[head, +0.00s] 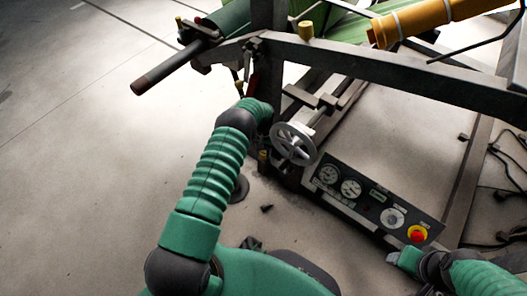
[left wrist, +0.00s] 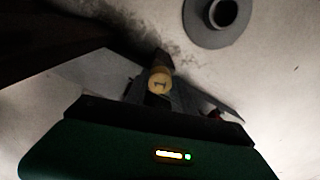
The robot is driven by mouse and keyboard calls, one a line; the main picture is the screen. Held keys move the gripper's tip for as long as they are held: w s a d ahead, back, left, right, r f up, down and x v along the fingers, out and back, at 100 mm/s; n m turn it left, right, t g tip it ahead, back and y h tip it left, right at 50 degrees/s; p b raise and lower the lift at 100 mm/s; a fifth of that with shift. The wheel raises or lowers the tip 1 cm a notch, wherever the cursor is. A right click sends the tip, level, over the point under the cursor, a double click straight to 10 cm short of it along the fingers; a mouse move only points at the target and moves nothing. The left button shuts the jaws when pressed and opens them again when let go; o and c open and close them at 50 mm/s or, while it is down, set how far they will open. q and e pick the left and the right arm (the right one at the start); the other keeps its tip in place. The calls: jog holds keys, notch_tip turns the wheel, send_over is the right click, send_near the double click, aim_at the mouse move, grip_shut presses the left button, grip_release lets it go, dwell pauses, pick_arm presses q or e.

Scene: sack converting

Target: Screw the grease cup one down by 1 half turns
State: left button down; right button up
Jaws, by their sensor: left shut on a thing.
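Grease cup one (left wrist: 158,80) is a small brass-coloured cup marked 1 in the left wrist view. The fingers of my left gripper (left wrist: 157,90) are shut around it. In the head view a bit of brass (head: 263,155) shows low beside the frame post, just past my left wrist; my arm hides most of the left gripper there. My right arm comes in at the lower right, with what seems to be its gripper (head: 397,257) at the end; its fingers cannot be made out.
A grey handwheel (head: 293,144) stands close right of my left wrist. A panel (head: 372,200) with gauges and a red button lies below it. Another brass cup (head: 306,30) sits on the dark frame beam (head: 390,62). A roller shaft (head: 165,70) juts out left. Floor at left is clear.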

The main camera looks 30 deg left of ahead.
pick_arm(q)
jog(key=m, duration=0.3)
jog(key=shift+m, duration=0.4)
jog(key=m, duration=1)
jog(key=shift+m, duration=0.4)
jog(key=m, duration=0.6)
jog(key=shift+m+b, duration=0.45)
jog(key=shift+m, duration=2.25)
jog(key=shift+a, duration=0.1)
